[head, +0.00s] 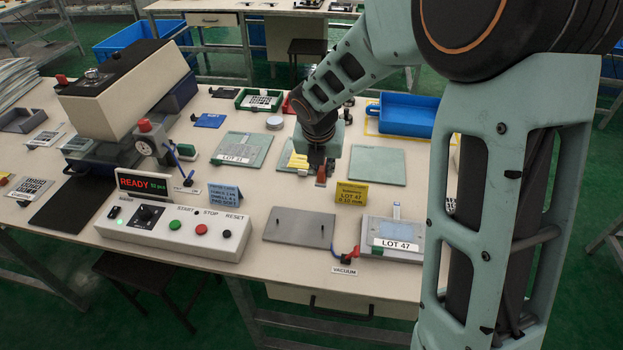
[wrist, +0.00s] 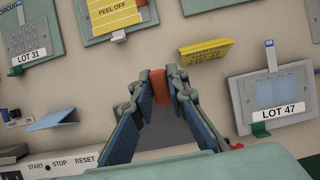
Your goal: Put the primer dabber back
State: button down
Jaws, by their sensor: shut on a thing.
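My gripper (wrist: 160,82) points down over the middle of the bench, its two fingers closed on a small orange-red piece, which I take to be the primer dabber (wrist: 158,90). In the head view the dabber (head: 321,181) shows just below my gripper (head: 319,170), between the yellow film stack and the right green mat. Its lower part is hidden, and I cannot tell whether it touches the bench. I cannot make out a holder for it.
In front lies a grey plate with two pins (head: 298,228). A yellow sign (head: 351,195) and the LOT 47 fixture (head: 394,238) stand to the right. The LOT 31 mat (head: 242,149) lies left, the control box (head: 178,228) front left, a blue bin (head: 407,115) back right.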

jog(key=w+f, duration=0.1)
jog(key=f, duration=0.1)
jog(key=w+a+f, duration=0.1)
jog(key=w+f, duration=0.1)
jog(key=w+a+f+b, duration=0.1)
jog(key=w+f, duration=0.1)
jog(key=shift+w+a+f, duration=0.1)
jog(key=shift+a+f, duration=0.05)
jog(key=shift+a, duration=0.05)
jog(key=shift+f, duration=1.5)
jog(key=shift+f+b, duration=0.2)
jog(key=shift+b, duration=0.15)
jog(key=c, duration=1.9)
grip_release()
